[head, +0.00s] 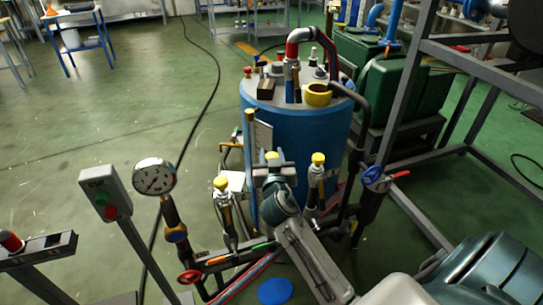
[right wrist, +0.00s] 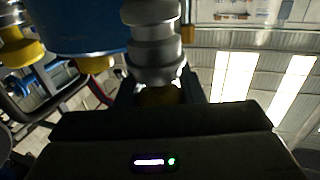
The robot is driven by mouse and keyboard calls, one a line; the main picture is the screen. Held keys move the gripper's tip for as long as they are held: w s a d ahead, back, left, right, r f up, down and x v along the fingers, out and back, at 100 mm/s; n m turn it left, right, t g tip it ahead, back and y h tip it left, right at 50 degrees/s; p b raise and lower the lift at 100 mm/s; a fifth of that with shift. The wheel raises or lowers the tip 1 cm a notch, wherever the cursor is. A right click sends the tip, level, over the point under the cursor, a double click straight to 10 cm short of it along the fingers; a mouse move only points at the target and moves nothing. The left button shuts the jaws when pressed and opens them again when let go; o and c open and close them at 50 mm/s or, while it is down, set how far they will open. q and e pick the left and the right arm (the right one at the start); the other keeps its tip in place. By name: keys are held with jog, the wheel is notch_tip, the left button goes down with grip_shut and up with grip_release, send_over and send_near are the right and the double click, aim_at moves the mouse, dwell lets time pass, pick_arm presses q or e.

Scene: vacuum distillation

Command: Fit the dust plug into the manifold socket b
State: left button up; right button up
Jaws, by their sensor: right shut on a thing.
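My right gripper (head: 272,166) is shut on the dust plug, whose yellow top (head: 272,155) shows between the fingers, in front of the blue tank. In the right wrist view the shut fingers (right wrist: 160,92) hold the dark yellowish plug (right wrist: 160,97). A grey stepped metal fitting (right wrist: 154,45) lies right in line with the plug; I cannot tell whether they touch or whether it is socket b. In the head view my gripper and wrist hide what is under the plug. Yellow-topped manifold fittings stand on the left (head: 221,184) and right (head: 318,159). My left gripper is not in view.
The blue tank (head: 290,130) stands close behind, with a yellow ring (head: 318,94) on its lid. A pressure gauge (head: 154,177) and a button box (head: 105,194) stand left. A blue-handled valve (head: 374,175) is right. Open green floor lies at far left.

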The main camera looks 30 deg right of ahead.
jog(key=shift+b, duration=0.45)
dwell(1.4)
jog(key=shift+f+b, duration=2.25)
jog(key=o, duration=1.1)
jog(key=shift+o, duration=0.2)
jog(key=shift+s, duration=0.1)
jog(key=v, duration=1)
jog(key=shift+s+a, duration=0.15)
jog(key=shift+s, duration=0.15)
